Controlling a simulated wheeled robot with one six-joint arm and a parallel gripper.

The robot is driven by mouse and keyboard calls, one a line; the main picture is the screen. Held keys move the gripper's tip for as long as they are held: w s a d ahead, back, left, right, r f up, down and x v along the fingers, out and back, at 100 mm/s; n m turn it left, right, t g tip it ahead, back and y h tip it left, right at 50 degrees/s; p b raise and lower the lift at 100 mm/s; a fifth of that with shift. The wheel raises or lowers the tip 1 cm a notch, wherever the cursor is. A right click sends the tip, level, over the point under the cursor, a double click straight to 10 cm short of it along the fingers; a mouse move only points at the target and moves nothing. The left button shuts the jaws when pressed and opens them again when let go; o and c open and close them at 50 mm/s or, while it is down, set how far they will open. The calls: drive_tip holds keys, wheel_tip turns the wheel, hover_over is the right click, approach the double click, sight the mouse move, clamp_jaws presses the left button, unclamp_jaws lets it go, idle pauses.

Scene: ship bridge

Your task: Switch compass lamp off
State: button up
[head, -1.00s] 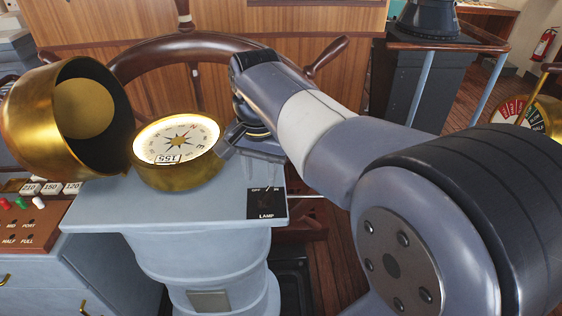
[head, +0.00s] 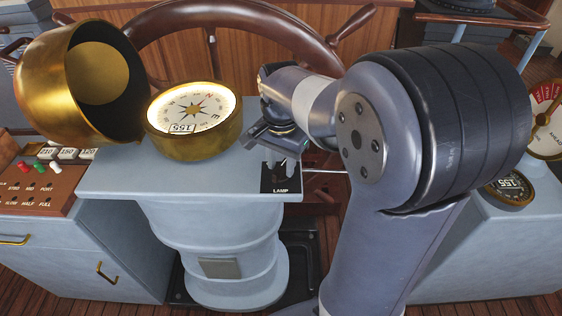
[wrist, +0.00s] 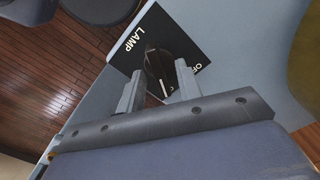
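The compass lamp switch sits on a black plate marked LAMP (head: 281,188) at the right front corner of the pale blue binnacle top. In the wrist view the same black plate (wrist: 141,38) shows LAMP and OFF lettering, with the dark switch knob (wrist: 158,62) between my fingers. My gripper (head: 280,168) is directly above the plate, pointing down, its fingers apart. In the wrist view my gripper (wrist: 158,85) is open around the knob; I cannot tell whether it touches. The brass compass (head: 195,118) has a brightly lit dial, left of my gripper.
The brass hood (head: 75,85) is tipped open left of the compass. The wooden steering wheel (head: 235,22) stands close behind. A control panel (head: 40,188) with small levers is at left. A round gauge (head: 510,188) lies on the right console.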

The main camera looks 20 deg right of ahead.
drive_tip(key=shift+f, duration=0.2)
drive_tip(key=shift+c, duration=0.2)
clamp_jaws()
idle(0.4)
drive_tip(key=n+p, duration=0.1)
drive_tip(key=n, duration=0.4)
drive_tip(key=shift+r+n, duration=0.1)
drive_tip(key=shift+n, duration=0.2)
drive_tip(key=n, duration=0.6)
drive_tip(key=shift+p, duration=0.3)
drive_tip(key=shift+n, duration=0.3)
